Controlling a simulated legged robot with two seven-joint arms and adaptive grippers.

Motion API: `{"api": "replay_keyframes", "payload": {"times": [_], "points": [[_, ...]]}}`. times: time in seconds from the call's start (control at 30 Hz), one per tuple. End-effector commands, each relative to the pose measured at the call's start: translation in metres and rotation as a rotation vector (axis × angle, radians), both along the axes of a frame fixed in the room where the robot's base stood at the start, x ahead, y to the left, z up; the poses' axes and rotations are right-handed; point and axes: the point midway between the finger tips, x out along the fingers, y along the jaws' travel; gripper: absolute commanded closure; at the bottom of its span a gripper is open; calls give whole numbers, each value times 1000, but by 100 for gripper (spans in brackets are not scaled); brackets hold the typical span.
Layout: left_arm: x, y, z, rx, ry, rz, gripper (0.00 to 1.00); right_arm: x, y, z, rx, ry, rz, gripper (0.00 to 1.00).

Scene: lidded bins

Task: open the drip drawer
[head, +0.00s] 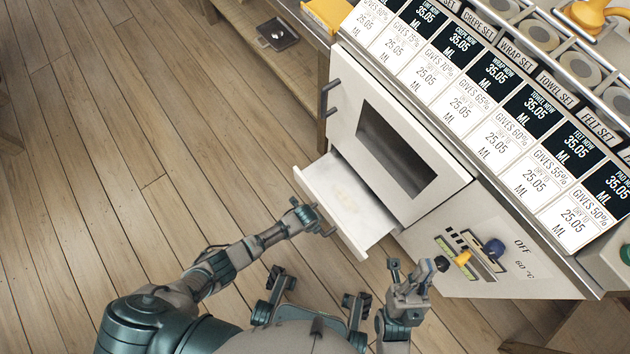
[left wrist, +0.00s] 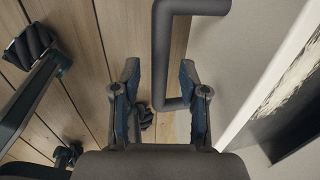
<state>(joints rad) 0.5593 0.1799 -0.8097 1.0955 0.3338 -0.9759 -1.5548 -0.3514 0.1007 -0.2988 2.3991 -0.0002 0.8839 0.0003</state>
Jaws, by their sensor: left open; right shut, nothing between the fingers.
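The drip drawer (head: 345,200) is a shallow white tray under the windowed white door, and it stands pulled out, with a faint yellowish stain inside. My left gripper (head: 317,223) is at the drawer's front edge in the head view. In the left wrist view my left gripper (left wrist: 159,80) is open, its two fingers spread. A dark bar handle (left wrist: 160,50) shows ahead of and between the fingers, against a pale panel; whether it touches them I cannot tell. My right gripper (head: 409,282) is shut and empty, in front of the control panel.
The white door (head: 415,135) with a dark window and dark handle (head: 328,98) is closed above the drawer. A control panel (head: 480,250) with yellow and blue knobs is at the right. A yellow tray (head: 328,12) is at the top. Wooden floor (head: 110,130) is clear at left.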

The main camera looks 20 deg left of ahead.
Motion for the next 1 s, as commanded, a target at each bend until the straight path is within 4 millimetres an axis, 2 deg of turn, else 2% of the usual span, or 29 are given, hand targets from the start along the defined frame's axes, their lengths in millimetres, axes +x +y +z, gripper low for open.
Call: {"api": "replay_keyframes", "payload": {"times": [0.13, 0.27, 0.6, 0.73, 1.0], "points": [[-1, 0, 3, -1, 1, 0, 57, -2, 0, 2, 2, -5, -2, 100], [-2, 2, 16, -2, -2, -1, 57, -2, 0, 2, 1, -4, -1, 100], [-12, 10, 82, 0, -2, -2, 57, -2, 0, 2, 1, -4, 0, 100], [-16, 13, 103, -1, -1, 0, 57, -2, 0, 2, 1, -4, 0, 100], [-19, 14, 117, 1, 1, 0, 57, -2, 0, 1, 1, -4, 0, 100]]}}
